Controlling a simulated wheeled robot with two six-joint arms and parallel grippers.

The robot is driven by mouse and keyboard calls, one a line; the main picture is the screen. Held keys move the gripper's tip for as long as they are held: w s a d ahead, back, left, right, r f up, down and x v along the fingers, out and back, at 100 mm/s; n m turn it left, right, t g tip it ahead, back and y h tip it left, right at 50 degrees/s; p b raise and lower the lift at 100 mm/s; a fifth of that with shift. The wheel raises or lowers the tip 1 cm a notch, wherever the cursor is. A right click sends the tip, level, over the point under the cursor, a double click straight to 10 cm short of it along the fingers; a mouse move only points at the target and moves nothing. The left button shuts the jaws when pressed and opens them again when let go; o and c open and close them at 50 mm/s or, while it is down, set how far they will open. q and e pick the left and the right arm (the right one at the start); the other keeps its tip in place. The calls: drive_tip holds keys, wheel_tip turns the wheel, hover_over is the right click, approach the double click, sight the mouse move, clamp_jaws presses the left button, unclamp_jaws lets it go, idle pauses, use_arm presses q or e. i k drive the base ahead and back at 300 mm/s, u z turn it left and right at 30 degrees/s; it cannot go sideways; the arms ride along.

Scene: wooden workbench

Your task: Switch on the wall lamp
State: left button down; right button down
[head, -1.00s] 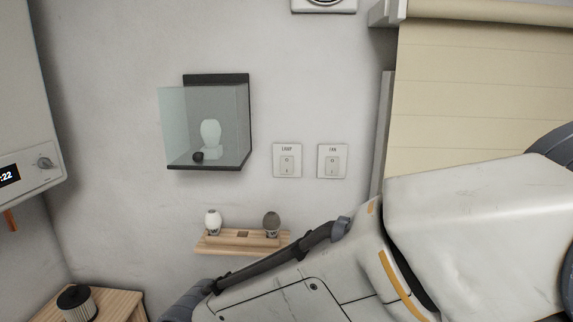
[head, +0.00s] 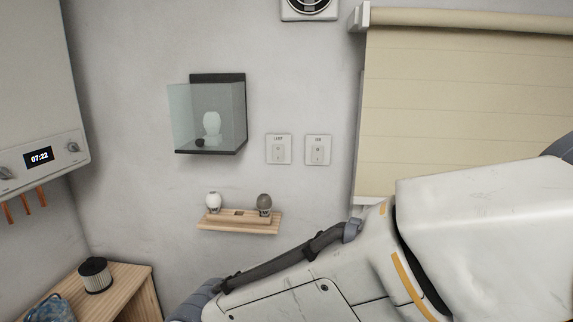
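The wall lamp (head: 217,88) is a dark-framed box with glass sides on the wall, left of centre. A white bulb (head: 212,124) stands inside it and looks unlit. A small dark knob (head: 200,142) sits at its lower front. The lamp switch (head: 278,149), a white plate labelled LAMP, is on the wall to the right of the box. The fan switch (head: 318,150) is beside it. A white bulb (head: 213,201) and a dark grey bulb (head: 264,203) stand on a small wooden shelf (head: 240,227) below. Neither gripper is in view; one of my arms crosses the lower right.
A cream blind (head: 460,110) hangs at the right. A fan unit (head: 309,8) is at the top. A boiler with a clock (head: 38,157) is at the left. A wooden bench (head: 130,285) with a black-topped cylinder (head: 95,275) and blue patterned item (head: 50,308) is lower left.

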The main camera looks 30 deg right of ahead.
sight(278, 150)
drive_tip(key=k, duration=0.85)
drive_tip(key=z, duration=0.35)
drive_tip(key=i, duration=0.5)
drive_tip(key=z, duration=0.5)
drive_tip(key=i, duration=1.5)
drive_tip(key=u, duration=0.8)
